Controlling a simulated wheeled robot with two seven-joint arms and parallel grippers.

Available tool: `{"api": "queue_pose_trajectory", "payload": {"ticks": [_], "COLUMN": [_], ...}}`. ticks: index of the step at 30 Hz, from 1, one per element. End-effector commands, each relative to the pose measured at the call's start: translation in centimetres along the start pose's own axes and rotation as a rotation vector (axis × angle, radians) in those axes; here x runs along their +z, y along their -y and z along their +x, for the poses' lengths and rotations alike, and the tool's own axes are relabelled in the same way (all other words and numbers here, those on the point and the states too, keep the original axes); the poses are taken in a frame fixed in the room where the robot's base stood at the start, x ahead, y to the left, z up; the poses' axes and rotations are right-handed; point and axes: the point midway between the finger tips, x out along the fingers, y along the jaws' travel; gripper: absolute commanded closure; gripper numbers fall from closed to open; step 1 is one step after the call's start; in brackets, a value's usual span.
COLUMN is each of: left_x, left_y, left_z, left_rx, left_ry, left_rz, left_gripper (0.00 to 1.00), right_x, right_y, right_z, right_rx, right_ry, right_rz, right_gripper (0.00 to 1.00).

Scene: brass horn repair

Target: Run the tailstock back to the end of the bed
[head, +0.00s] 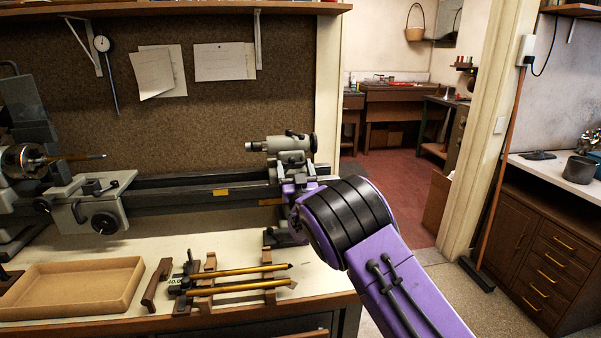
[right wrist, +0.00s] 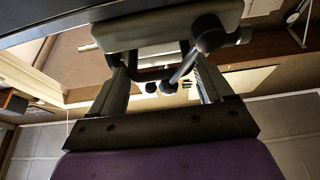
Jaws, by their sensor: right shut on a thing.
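The grey tailstock (head: 290,146) sits upright on the dark lathe bed (head: 160,186), near the bed's right end in the head view. My right gripper (head: 289,182) is at the tailstock's near side, low on its body, and partly hidden by my purple wrist. In the right wrist view the fingers of my right gripper (right wrist: 166,72) stand on either side of the lower part of the tailstock (right wrist: 150,34), shut on it. A lever with a black knob (right wrist: 208,33) hangs between the fingers. The exact contact is hard to see. My left gripper is not in view.
The carriage (head: 92,200) and headstock (head: 22,160) stand further left on the bed. A brown tray (head: 75,314) and a rack with brass rods (head: 238,288) lie on the bench in front. A doorway opens at the right. The bed between carriage and tailstock looks clear.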

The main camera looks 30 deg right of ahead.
Motion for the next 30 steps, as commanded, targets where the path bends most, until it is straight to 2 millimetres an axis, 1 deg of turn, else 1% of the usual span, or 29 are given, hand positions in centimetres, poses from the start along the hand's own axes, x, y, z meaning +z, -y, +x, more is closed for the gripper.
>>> {"api": "queue_pose_trajectory", "payload": {"ticks": [13, 14, 15, 24, 26, 29, 30], "left_x": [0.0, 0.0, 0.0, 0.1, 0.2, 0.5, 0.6], "left_y": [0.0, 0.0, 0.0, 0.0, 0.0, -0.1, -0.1], "left_z": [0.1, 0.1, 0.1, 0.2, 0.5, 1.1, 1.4], "left_rx": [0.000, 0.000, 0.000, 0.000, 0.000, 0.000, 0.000], "left_ry": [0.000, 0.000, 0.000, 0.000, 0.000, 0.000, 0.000], "left_rz": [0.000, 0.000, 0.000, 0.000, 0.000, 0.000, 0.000], "left_gripper": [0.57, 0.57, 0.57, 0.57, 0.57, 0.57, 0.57], "right_x": [0.1, 0.1, 0.0, 0.1, 0.1, 0.3, 0.4], "right_y": [0.1, 0.0, 0.0, 0.1, 0.1, 0.1, 0.1], "right_z": [0.1, 0.1, 0.0, -0.2, -0.8, -2.8, -3.8], "right_rx": [-0.006, -0.005, -0.005, -0.005, -0.006, -0.006, -0.006], "right_ry": [0.001, 0.001, 0.001, 0.001, 0.000, 0.001, 0.002], "right_rz": [0.003, 0.003, 0.003, 0.002, 0.003, 0.001, 0.001], "right_gripper": [0.75, 0.14, 0.10, 0.10, 0.10, 0.10, 0.10]}}
